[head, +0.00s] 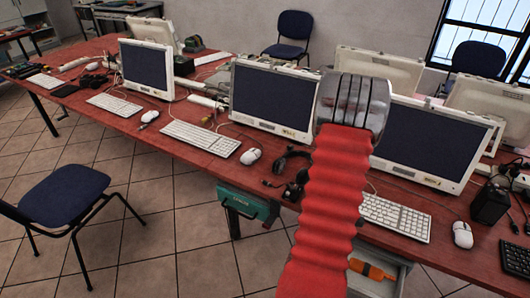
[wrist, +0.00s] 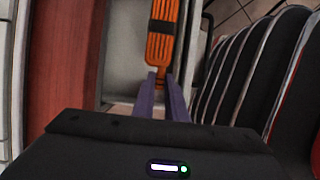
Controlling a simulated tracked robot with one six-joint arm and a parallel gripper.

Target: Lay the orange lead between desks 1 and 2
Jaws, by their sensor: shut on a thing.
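The orange lead is a bundle with a dark band around its middle. In the head view the orange lead (head: 372,270) shows at an open grey drawer (head: 398,285) under the desk edge, partly hidden by my red arm. In the wrist view the orange lead (wrist: 166,14) lies over the pale drawer floor (wrist: 126,50). My gripper (wrist: 161,78) has its purple fingers closed on the near end of the bundle. In the head view my gripper is hidden. I cannot tell which desks are 1 and 2.
The long red desk (head: 205,152) carries several monitors, keyboards, mice and loose cables. A teal box (head: 245,208) hangs under its front edge. A blue chair (head: 65,195) stands at the left. The tiled floor (head: 160,240) between chair and desk is clear.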

